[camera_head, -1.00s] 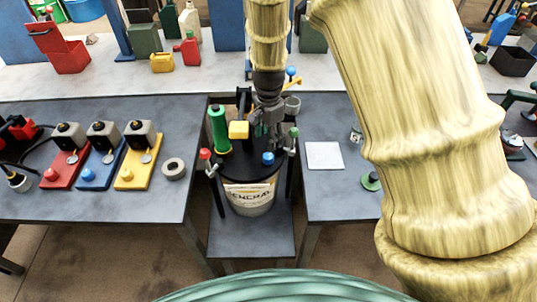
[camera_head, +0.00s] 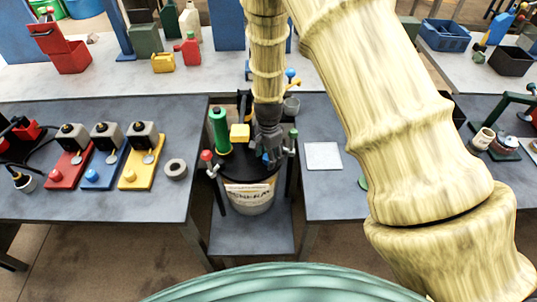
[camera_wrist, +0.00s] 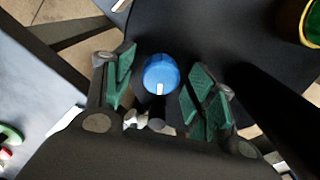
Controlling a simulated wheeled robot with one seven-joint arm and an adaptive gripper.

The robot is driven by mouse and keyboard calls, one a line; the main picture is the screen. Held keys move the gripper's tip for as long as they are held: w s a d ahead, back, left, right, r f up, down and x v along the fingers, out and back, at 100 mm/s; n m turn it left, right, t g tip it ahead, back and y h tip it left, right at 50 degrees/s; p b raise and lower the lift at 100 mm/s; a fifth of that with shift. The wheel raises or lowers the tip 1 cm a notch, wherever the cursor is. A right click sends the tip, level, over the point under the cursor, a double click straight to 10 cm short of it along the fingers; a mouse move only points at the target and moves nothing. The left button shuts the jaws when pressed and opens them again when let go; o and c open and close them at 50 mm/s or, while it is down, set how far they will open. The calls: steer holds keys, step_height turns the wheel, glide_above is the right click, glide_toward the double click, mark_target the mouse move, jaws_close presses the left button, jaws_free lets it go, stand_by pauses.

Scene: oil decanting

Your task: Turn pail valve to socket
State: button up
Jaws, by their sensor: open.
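The pail (camera_head: 250,199) is white with a black lid and stands on a low shelf between the two benches. In the wrist view, a round blue valve knob (camera_wrist: 160,75) with a white mark on its lower rim shows between my gripper's green-padded fingers. My gripper (camera_wrist: 160,92) is open, with one finger to each side of the knob, and I see gaps on both sides. In the head view, my gripper (camera_head: 270,154) points down over the front right of the lid and mostly hides the blue knob. The socket cannot be made out for certain.
A green cylinder (camera_head: 219,129) and a yellow block (camera_head: 239,132) stand on the lid's left and rear. Red-topped (camera_head: 207,156) and green-topped (camera_head: 293,134) clamps flank the pail. Red, blue and yellow stations (camera_head: 141,167) and a grey ring (camera_head: 175,169) occupy the left bench. A white plate (camera_head: 323,156) lies right.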

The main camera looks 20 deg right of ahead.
steer(key=c, duration=1)
steer(key=shift+n, duration=0.3)
steer(key=n+b, duration=0.1)
steer(key=n, duration=0.2)
steer(key=shift+f+n, duration=0.1)
steer(key=shift+n, duration=0.2)
steer(key=n, duration=0.4)
steer(key=shift+n+b, duration=0.3)
steer(key=shift+b, duration=0.1)
steer(key=n, duration=0.4)
steer(key=shift+b, duration=0.3)
steer(key=n, duration=0.5)
steer(key=shift+a, duration=0.1)
